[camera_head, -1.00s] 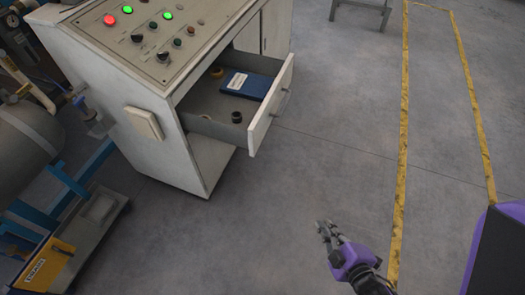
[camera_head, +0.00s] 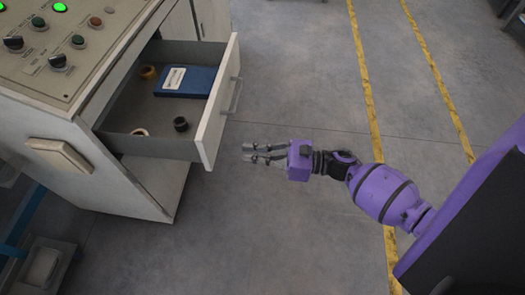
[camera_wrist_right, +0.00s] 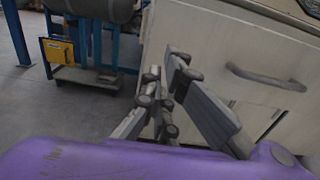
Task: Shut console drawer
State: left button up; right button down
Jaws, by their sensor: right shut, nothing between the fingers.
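The console drawer (camera_head: 212,110) is pulled open from the white console (camera_head: 110,165), its front facing right in the head view. A bar handle (camera_head: 234,95) is on its front; the handle also shows in the right wrist view (camera_wrist_right: 265,78). Inside lie a blue book (camera_head: 187,80) and several small rings. My right gripper (camera_head: 247,153) points left at the drawer front, near its lower end, and is shut and empty. In the right wrist view its fingers (camera_wrist_right: 163,75) are in front of the drawer front; I cannot tell whether they touch it. My left gripper is not in view.
The console top has lit buttons and knobs (camera_head: 58,62). A box (camera_head: 60,155) sticks out from the console's side. A low cart (camera_head: 45,268) stands at the lower left. The grey floor (camera_head: 280,230) right of the console is clear, with yellow lines.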

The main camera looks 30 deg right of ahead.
jog(key=p+x, duration=0.1)
jog(key=x, duration=0.6)
jog(key=shift+w+a+r, duration=0.1)
jog(key=shift+w+a, duration=0.1)
jog(key=shift+a, duration=0.05)
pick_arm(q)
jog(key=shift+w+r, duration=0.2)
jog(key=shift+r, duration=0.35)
pick_arm(e)
jog(key=shift+w+a, duration=0.25)
jog(key=shift+a, duration=0.15)
jog(key=shift+w+a, duration=0.15)
jog(key=shift+a, duration=0.1)
jog(key=b, duration=0.7)
send_near(119, 141)
jog(key=shift+w+a+f, duration=0.15)
jog(key=shift+w+f, duration=0.25)
jog(key=shift+f, duration=0.5)
jog(key=b+x, duration=0.4)
jog(key=x, duration=0.5)
jog(key=shift+w, duration=0.15)
jog(key=shift+w+a+r, duration=0.1)
jog(key=shift+w+a, duration=0.15)
jog(key=shift+a, duration=0.15)
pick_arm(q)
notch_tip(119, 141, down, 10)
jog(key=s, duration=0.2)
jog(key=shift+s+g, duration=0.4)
pick_arm(e)
jog(key=shift+r, duration=0.15)
